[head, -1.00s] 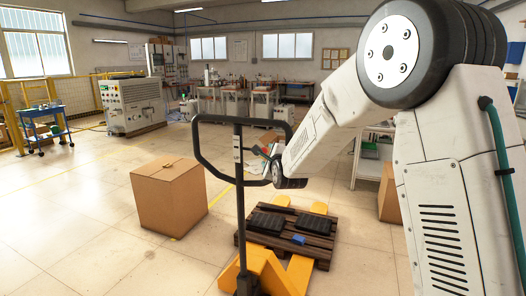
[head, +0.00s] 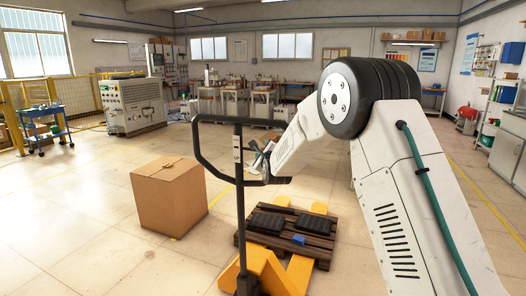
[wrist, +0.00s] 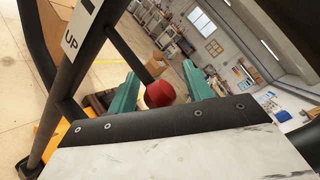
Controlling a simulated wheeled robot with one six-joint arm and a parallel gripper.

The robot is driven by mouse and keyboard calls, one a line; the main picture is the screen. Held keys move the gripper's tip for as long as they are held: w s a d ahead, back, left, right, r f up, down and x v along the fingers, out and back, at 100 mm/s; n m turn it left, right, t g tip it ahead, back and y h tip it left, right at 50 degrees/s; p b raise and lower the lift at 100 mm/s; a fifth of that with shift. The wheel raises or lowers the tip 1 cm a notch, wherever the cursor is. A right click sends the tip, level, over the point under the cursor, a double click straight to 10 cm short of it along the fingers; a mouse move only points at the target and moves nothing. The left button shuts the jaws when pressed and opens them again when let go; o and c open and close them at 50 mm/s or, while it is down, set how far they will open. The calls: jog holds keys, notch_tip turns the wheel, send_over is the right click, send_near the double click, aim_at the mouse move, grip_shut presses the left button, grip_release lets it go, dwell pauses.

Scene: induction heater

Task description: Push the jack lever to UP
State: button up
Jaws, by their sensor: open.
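The pallet jack's black handle loop and upright post (head: 241,210) stand in front of me in the head view, above its yellow body (head: 270,274). A light label (head: 237,148) sits on the post; in the wrist view the label (wrist: 74,38) reads "UP". My gripper (head: 259,160) is inside the loop, just right of the post. In the wrist view its green fingers are spread (wrist: 160,70). A red rounded knob (wrist: 160,92) with a pale part shows between them; I cannot tell whether it is the jack lever or whether they touch it. No lever is clear in the head view.
A wooden pallet (head: 320,245) with dark blocks and a small blue item rests on the yellow forks. A cardboard box (head: 170,197) stands on the floor to the left. Benches and a heater cabinet (head: 133,105) are farther back. Open floor lies at the left.

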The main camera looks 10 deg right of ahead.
grip_shut()
jog(key=f+m+t, duration=0.2)
jog(key=m, duration=0.1)
jog(key=shift+w+a+f+h, duration=0.1)
jog(key=shift+a+f+h, duration=0.1)
jog(key=shift+f+h, duration=0.2)
grip_release()
jog(key=s+f, duration=0.1)
jog(key=s, duration=0.6)
jog(key=shift+s+a+f, duration=0.15)
jog(key=shift+s+a, duration=0.1)
jog(key=shift+s, duration=0.1)
